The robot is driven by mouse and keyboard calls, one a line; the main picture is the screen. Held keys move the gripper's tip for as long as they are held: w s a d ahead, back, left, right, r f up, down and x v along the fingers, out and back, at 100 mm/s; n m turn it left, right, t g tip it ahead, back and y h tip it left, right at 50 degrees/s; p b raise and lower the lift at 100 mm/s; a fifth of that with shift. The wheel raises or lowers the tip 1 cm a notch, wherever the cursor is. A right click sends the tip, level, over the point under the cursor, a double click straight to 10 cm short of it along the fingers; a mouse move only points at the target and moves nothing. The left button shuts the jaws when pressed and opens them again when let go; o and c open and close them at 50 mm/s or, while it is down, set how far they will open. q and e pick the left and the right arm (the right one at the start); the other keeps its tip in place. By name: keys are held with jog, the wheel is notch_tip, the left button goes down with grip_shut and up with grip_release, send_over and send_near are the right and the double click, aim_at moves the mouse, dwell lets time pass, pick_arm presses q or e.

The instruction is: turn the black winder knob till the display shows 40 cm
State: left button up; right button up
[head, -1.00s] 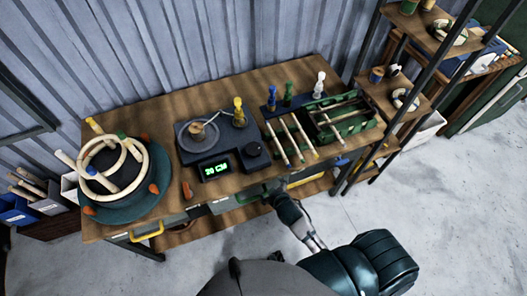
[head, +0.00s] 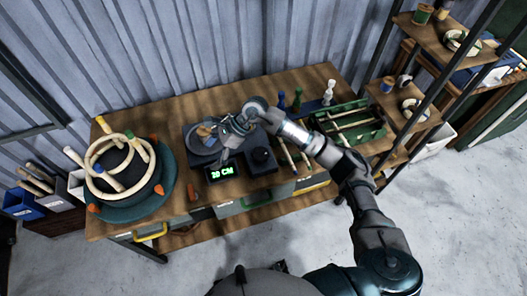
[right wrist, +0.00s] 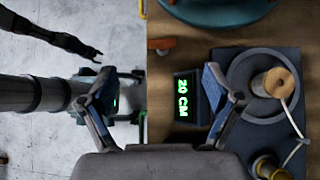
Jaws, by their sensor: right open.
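The black winder knob (head: 263,156) sits on the right front of the dark winder base (head: 290,160). In the right wrist view it is not seen, apparently behind my gripper. The display (head: 222,172) left of the knob glows green and reads 20 CM; it also shows in the right wrist view (right wrist: 184,98). My right gripper (head: 229,150) is open and empty above the winder, left of the knob and near the display. A dark arm, seemingly my left, ends in a small claw (right wrist: 93,53) there.
A grey wheel with a wooden spool (right wrist: 275,83) and a yellow peg (right wrist: 267,168) stand on the winder. A rattan ring form (head: 124,172) stands at the bench's left. A green crate (head: 350,122) and loose sticks lie right. Shelves (head: 425,35) rise at the right.

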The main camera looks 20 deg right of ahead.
jog(key=w+d+h, duration=0.3)
jog(key=d+h, duration=0.1)
jog(key=d, duration=0.3)
jog(key=t+h, duration=0.1)
jog(key=h, duration=0.4)
send_near(262, 153)
jog(key=shift+n, duration=0.3)
notch_tip(262, 153, down, 8)
jog(key=shift+f+p, duration=0.1)
jog(key=shift+p, duration=0.25)
jog(key=shift+s+a+f, duration=0.1)
jog(key=shift+f, duration=0.35)
pick_arm(q)
jog(key=shift+s+a+f, duration=0.1)
jog(key=shift+s+a, duration=0.05)
jog(key=shift+s, duration=0.45)
jog(key=shift+s+a+f, duration=0.1)
jog(key=shift+s+a, duration=0.05)
jog(key=shift+s, duration=0.45)
jog(key=shift+w, duration=0.15)
pick_arm(e)
jog(key=c, duration=1.1)
